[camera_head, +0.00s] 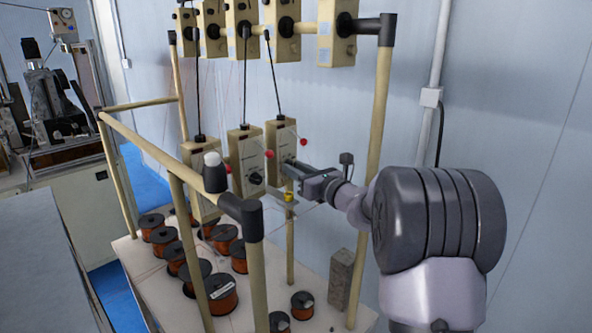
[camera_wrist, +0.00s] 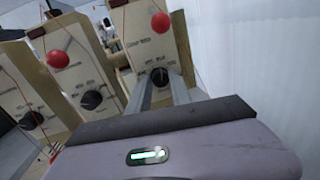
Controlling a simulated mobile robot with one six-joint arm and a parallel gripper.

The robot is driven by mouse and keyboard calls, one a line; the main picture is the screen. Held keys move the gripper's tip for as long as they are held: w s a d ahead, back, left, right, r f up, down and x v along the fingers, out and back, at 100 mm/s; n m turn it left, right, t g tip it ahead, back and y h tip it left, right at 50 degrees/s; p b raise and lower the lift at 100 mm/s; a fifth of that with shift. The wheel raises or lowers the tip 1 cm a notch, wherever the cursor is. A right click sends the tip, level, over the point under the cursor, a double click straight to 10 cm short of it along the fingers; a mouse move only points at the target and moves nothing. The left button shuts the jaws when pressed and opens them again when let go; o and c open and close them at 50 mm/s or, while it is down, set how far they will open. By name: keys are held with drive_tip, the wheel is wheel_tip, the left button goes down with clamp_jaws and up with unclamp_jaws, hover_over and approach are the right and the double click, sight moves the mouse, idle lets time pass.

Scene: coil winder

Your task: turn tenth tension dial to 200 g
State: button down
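A row of beige tension boxes stands on the frame, each with a black dial and a red ball. The rightmost box (camera_head: 281,138) has its dial (camera_wrist: 159,77) at the fingertips of my gripper (camera_wrist: 161,80). In the head view my gripper (camera_head: 287,168) reaches in from the right to the lower front of that box. In the wrist view the two fingers are apart, one on each side of the dial. I cannot tell whether they touch it. The scale print is too blurred to read. The neighbouring box (camera_head: 245,160) has its own black dial (camera_wrist: 92,100).
Beige posts and rails (camera_head: 170,150) surround the boxes. Red balls (camera_wrist: 160,22) on thin arms and several wires hang close to my gripper. Wire spools (camera_head: 222,292) stand on the white shelf below. A grey block (camera_head: 340,278) stands at the right. The wall is behind.

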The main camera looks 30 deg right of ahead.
drive_tip(key=shift+f+n+b, duration=0.1)
drive_tip(key=shift+n+b, duration=0.2)
drive_tip(key=shift+b, duration=0.25)
drive_tip(key=n+y+b, duration=0.1)
drive_tip(key=n+b, duration=0.4)
drive_tip(key=b, duration=0.1)
drive_tip(key=n+b, duration=0.6)
drive_tip(key=b, duration=0.1)
drive_tip(key=d+n+t+y+b, duration=0.1)
drive_tip(key=n+b, duration=0.4)
drive_tip(key=b, duration=0.1)
drive_tip(key=shift+w+f+n+y+b, duration=0.1)
drive_tip(key=shift+f+n+y+b, duration=0.05)
drive_tip(key=shift+n+y+b, duration=0.2)
drive_tip(key=shift+d, duration=0.1)
drive_tip(key=c, duration=1.2)
unclamp_jaws()
drive_tip(key=shift+o, duration=0.2)
